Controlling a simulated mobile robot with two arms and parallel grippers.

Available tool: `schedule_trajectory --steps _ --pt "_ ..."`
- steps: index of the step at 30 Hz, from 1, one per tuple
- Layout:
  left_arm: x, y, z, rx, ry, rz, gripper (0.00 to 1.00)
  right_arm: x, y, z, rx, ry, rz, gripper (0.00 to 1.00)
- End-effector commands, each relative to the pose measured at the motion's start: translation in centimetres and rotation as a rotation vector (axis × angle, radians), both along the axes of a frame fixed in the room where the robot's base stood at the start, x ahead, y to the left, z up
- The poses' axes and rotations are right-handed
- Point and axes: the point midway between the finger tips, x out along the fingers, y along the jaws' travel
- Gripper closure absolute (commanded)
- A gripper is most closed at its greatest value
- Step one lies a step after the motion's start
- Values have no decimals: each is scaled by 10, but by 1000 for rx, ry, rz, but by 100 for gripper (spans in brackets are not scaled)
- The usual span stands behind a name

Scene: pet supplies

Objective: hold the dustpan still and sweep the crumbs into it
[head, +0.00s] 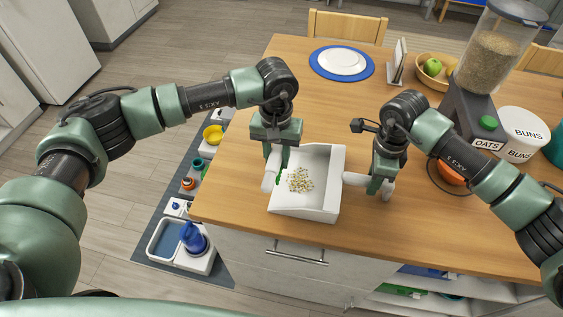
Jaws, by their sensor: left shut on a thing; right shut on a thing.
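The white dustpan (317,205) lies on the wooden table near its front edge. A pile of small yellowish crumbs (300,180) lies on its floor. My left gripper (273,172) is at the dustpan's left side, shut on what looks like a brush; a little green (279,181) shows beside the crumbs. Most of the brush is hidden by the gripper. My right gripper (382,186) is at the dustpan's right side, shut on what looks like its short white handle (355,179).
A blue-rimmed plate (368,65), a fruit bowl (423,77), an oats dispenser (490,60) and a white buns canister (512,145) stand farther back and right. An orange bowl (452,174) is partly behind my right arm. Mid-table is clear.

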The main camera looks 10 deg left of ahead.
Motion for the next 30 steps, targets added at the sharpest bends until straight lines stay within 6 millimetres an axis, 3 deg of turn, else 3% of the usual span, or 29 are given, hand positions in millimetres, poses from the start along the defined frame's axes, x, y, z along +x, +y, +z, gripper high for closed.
schedule_trajectory --steps 1,11,30 --pt "0 0 1 -1 -1 -1 100 -5 -1 -7 -6 14 2 100" --pt "0 4 2 -1 -1 0 100 -5 -1 -7 -6 14 2 100" --pt "0 95 24 0 -1 3 100 -5 -1 -7 -6 14 1 100"
